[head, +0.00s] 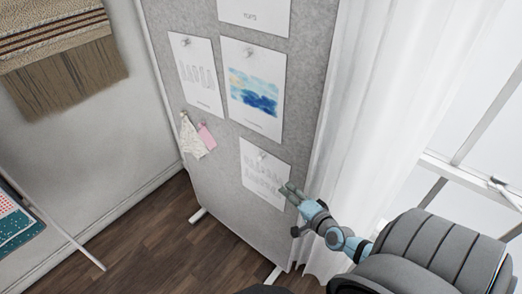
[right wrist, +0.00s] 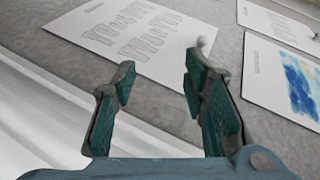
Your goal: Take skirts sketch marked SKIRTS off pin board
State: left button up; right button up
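A white sheet with rows of grey garment outlines (head: 262,165) hangs low on the right of the grey pin board (head: 225,170). Its label is too small to read, so I cannot confirm it says SKIRTS. In the right wrist view the sheet (right wrist: 135,35) lies beyond my fingertips, with a round pale pin (right wrist: 202,42) near its edge. My right gripper (head: 290,189) is at the sheet's lower right edge. In the right wrist view the gripper (right wrist: 160,72) is open, its fingers apart with nothing held between them. My left gripper is not in view.
A second outline sheet (head: 195,75), a blue watercolour sheet (head: 254,85) and a partly cut-off sheet (head: 255,12) hang higher. Fabric swatches (head: 206,136) hang at the left. A white curtain (head: 375,110) hangs right of the board. Wooden floor (head: 155,235) lies below.

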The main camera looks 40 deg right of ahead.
jog(key=w+r+m+t, duration=0.1)
jog(key=w+r+m, duration=0.15)
jog(key=r, duration=0.35)
send_near(261, 159)
jog(key=d+x, duration=0.1)
jog(key=x, duration=0.3)
jog(key=w+b, duration=0.1)
jog(key=b, duration=0.2)
jog(key=w+f+b, duration=0.1)
jog(key=b, duration=0.2)
jog(key=w+f+b, duration=0.1)
jog(key=w+b, duration=0.1)
jog(key=b, duration=0.1)
jog(key=shift+a+f+b, duration=0.1)
jog(key=shift+a+b, duration=0.1)
jog(key=shift+b, duration=0.1)
jog(key=shift+w, duration=0.25)
jog(key=shift+r, duration=0.45)
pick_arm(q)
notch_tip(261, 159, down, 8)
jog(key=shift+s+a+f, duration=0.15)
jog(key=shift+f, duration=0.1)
pick_arm(e)
grip_shut()
